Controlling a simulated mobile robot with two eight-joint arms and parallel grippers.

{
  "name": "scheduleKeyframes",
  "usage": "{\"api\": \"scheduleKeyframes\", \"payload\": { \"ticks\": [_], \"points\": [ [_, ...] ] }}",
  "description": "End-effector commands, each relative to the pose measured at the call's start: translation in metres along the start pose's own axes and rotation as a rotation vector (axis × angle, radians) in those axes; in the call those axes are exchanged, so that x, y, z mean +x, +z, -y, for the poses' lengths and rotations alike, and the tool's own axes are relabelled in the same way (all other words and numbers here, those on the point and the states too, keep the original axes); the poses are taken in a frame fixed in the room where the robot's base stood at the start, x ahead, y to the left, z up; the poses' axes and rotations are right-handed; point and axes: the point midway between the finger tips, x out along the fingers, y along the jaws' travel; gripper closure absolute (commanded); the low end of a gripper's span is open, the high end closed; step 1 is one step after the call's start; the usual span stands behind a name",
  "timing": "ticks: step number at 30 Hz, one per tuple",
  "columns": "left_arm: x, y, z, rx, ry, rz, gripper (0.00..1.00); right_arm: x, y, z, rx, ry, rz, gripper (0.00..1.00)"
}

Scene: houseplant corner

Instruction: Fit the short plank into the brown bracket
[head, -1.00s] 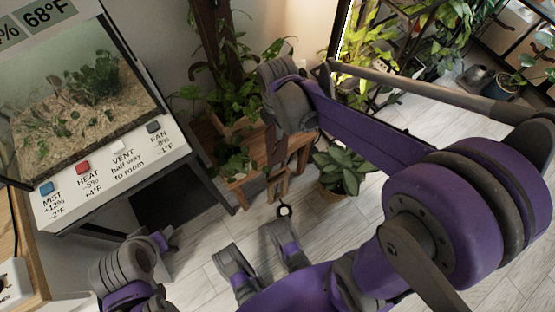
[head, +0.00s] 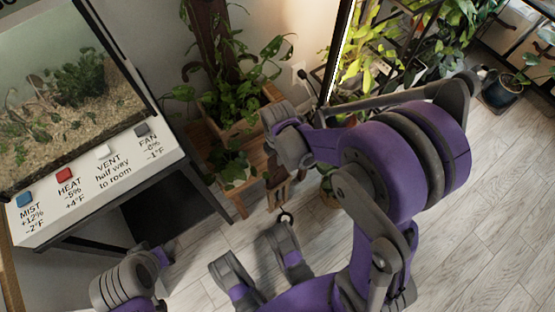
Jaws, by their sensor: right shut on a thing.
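My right gripper (head: 278,160) points down beside the wooden plant stand and is shut on the short plank (head: 275,174), a narrow dark brown strip seen below my wrist. Most of the plank is hidden by the gripper and wrist. A paler wooden piece and a small dark ring (head: 286,217) show just below it; I cannot tell whether they are joined to it. I cannot make out the brown bracket clearly. My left gripper (head: 162,253) is low at the left, small and partly hidden by its wrist, away from the plank.
The plant stand (head: 240,207) holds potted plants close left of my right gripper. A terrarium (head: 75,95) on a black-framed table stands at the left. A lit plant shelf (head: 370,50) is at the back. The pale plank floor (head: 480,220) is clear at the right.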

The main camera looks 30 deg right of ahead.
Motion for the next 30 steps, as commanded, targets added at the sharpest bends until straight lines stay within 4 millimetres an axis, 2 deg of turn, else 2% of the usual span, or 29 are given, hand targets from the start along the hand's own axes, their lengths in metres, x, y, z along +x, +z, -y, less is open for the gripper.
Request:
{"api": "scheduleKeyframes", "payload": {
  "ticks": [1, 4, 16, 17, 21, 30],
  "points": [
    [0.005, 0.001, 0.0, 0.0, 0.0, 0.002, 0.5, 0.012, 0.0, -0.001, 0.0, -0.001, 0.0, 1.0],
    [0.008, 0.002, 0.0, 0.0, 0.0, 0.002, 0.5, 0.022, 0.0, -0.001, 0.0, 0.0, 0.0, 1.0],
    [0.012, 0.003, 0.0, 0.0, 0.0, 0.003, 0.5, 0.027, 0.0, 0.0, 0.0, 0.0, 0.0, 1.0],
    [0.011, 0.003, 0.0, 0.0, 0.0, 0.003, 0.5, 0.026, 0.0, 0.0, 0.0, 0.0, 0.0, 0.85],
    [0.011, 0.003, 0.0, 0.0, 0.0, 0.003, 0.5, 0.025, 0.0, 0.0, 0.0, 0.0, 0.0, 0.6],
    [0.01, 0.002, 0.0, 0.0, 0.0, 0.003, 0.5, 0.025, 0.0, 0.0, 0.0, 0.0, 0.0, 0.6]
  ]
}}
